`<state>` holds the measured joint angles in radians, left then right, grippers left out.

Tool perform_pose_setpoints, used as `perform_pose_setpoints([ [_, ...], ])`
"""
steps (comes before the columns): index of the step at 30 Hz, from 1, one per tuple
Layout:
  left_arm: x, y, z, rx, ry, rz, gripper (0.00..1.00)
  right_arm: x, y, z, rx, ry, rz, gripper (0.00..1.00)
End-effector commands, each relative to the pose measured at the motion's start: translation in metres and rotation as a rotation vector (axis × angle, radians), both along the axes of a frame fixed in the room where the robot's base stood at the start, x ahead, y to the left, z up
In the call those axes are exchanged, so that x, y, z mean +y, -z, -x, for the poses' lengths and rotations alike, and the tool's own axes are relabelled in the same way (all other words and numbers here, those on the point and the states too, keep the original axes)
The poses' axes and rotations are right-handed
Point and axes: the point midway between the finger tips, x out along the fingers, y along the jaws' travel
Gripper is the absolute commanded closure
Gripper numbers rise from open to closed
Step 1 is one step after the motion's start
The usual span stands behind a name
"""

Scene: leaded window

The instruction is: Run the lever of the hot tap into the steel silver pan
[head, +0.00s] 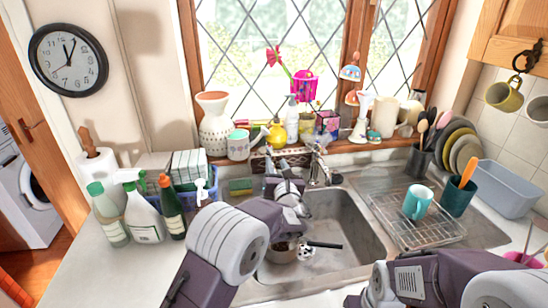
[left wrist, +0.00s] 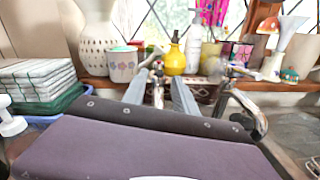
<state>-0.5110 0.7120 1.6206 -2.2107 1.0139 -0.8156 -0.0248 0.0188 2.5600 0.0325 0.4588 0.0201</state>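The chrome tap (head: 318,168) stands at the back edge of the sink, under the window. In the left wrist view one tap lever (left wrist: 157,85) shows between my left gripper's two fingers, and the curved spout (left wrist: 247,108) is to their right. My left gripper (left wrist: 159,86) is open, its fingers apart on either side of the lever; I cannot tell whether they touch it. A small pan (head: 283,254) with a black handle sits in the sink, partly hidden by my left arm. No running water is visible. My right arm is at the lower right; its fingers cannot be made out.
The sink (head: 348,222) has a drying rack (head: 408,236) with a teal mug (head: 417,203) on its right. Spray bottles (head: 144,212) and a blue basket (head: 205,194) stand left. Vases, a yellow bottle (left wrist: 176,59) and ornaments crowd the windowsill behind the tap.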

Motion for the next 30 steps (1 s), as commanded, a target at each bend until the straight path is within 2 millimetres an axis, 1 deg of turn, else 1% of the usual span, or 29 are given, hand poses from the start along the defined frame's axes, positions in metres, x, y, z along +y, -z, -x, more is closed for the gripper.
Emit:
perform_pose_setpoints([
  [1, 0.004, -0.002, -0.01, 0.002, -0.002, -0.001, 0.66, 0.0, -0.006, 0.0, 0.0, 0.0, 0.0, 1.0],
  [3, 0.006, -0.002, -0.023, 0.001, -0.001, 0.0, 0.66, 0.0, -0.008, 0.0, 0.0, 0.0, 0.0, 1.0],
  [7, 0.01, -0.001, -0.039, 0.002, 0.0, 0.0, 0.66, 0.0, -0.012, 0.0, 0.0, 0.0, 0.0, 1.0],
  [11, 0.012, 0.0, -0.045, 0.001, 0.0, 0.0, 0.66, 0.0, -0.012, 0.0, 0.0, 0.0, 0.0, 1.0],
  [17, 0.012, 0.0, -0.045, 0.002, 0.0, 0.001, 0.66, 0.0, -0.012, 0.0, 0.0, 0.0, 0.0, 1.0],
  [18, 0.012, 0.0, -0.045, 0.002, 0.0, 0.001, 0.78, 0.0, -0.012, 0.0, 0.0, 0.0, 0.0, 1.0],
  [20, 0.011, 0.0, -0.045, 0.002, 0.0, 0.001, 0.94, 0.0, -0.012, 0.0, 0.0, 0.0, 0.0, 1.0],
  [21, 0.011, 0.0, -0.045, 0.002, 0.0, 0.001, 1.0, 0.0, -0.012, 0.0, 0.0, 0.0, 0.0, 1.0],
  [30, 0.011, 0.0, -0.045, 0.002, 0.0, 0.001, 1.0, 0.0, -0.012, 0.0, 0.0, 0.0, 0.0, 1.0],
])
